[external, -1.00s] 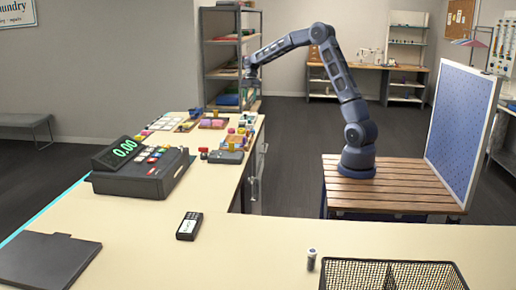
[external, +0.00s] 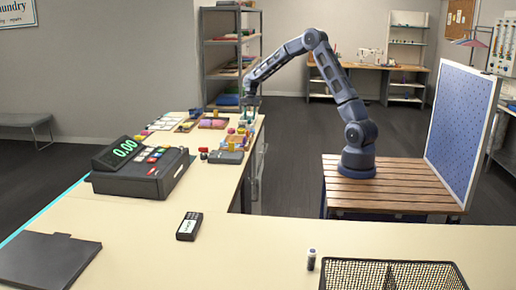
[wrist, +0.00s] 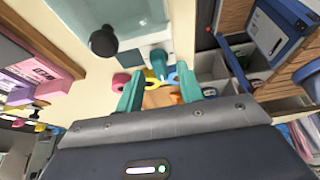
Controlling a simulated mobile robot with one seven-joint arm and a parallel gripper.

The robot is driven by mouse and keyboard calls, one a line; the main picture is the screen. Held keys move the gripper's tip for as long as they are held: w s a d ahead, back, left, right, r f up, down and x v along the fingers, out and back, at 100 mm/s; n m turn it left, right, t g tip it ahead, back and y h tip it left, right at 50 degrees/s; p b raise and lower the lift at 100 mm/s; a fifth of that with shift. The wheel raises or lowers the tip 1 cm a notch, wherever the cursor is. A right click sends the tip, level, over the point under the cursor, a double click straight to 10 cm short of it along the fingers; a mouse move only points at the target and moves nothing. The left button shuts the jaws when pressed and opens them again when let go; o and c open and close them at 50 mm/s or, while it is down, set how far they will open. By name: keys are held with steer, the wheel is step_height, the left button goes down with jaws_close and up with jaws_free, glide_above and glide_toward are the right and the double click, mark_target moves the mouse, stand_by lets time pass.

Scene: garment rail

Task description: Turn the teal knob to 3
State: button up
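A teal knob (wrist: 158,62) shows in the wrist view, on the edge of a pale grey device (wrist: 140,30) with a larger black knob (wrist: 103,40) to its left. My gripper (wrist: 158,86) is open, its two teal fingers apart. The teal knob appears just beyond the fingertips, between them in the picture; I see no contact. In the external view my gripper (external: 249,107) hangs over the far end of the counter. The knob is too small to tell there, and its pointer and number marks cannot be read.
Pink packs in a wooden tray (wrist: 35,65) are at left, grey bins (wrist: 212,67) at right. A register (external: 140,170) and several small items crowd the counter (external: 100,222).

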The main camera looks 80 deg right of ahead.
steer(key=shift+a+f, duration=0.2)
steer(key=shift+f, duration=0.3)
jaws_close()
